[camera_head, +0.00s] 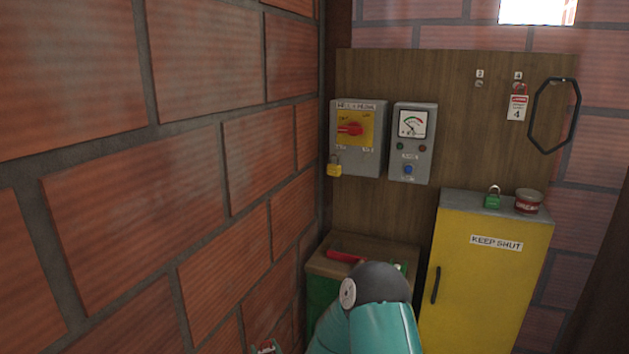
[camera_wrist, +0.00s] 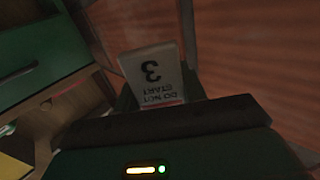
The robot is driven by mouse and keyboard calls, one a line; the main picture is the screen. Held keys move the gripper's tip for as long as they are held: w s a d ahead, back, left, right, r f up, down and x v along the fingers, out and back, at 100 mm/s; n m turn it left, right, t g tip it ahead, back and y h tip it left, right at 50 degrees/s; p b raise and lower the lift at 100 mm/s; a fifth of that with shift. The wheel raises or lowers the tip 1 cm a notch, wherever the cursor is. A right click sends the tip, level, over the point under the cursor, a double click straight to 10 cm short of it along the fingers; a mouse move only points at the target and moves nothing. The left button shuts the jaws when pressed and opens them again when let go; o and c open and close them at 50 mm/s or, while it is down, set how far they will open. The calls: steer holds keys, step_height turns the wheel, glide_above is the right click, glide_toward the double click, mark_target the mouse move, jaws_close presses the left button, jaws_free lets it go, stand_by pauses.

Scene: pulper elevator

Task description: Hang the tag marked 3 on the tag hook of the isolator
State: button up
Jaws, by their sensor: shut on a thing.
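The tag marked 3 (camera_wrist: 152,72) is a pale tag reading DO NOT START, upside down in the wrist view. My gripper (camera_wrist: 160,112) is shut on it, and its dark jaw covers the tag's near end. The isolator (camera_head: 356,158) is a grey box with a yellow plate and a red handle (camera_head: 350,129), on the wooden board in the head view. A yellow padlock (camera_head: 334,169) hangs at its lower left. I cannot make out its tag hook. In the head view, my gripper is mostly out of frame at the bottom, left of my arm.
A meter box (camera_head: 411,143) is right of the isolator. Peg 3 (camera_head: 479,84) is bare; a tag marked 4 (camera_head: 517,107) hangs beside it. A yellow cabinet (camera_head: 490,290) carries a green padlock (camera_head: 493,199) and red tin (camera_head: 529,202). A brick wall (camera_head: 160,200) is close on the left.

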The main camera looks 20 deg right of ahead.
stand_by(0.4)
steer(key=s+f, duration=0.5)
steer(key=f, duration=0.1)
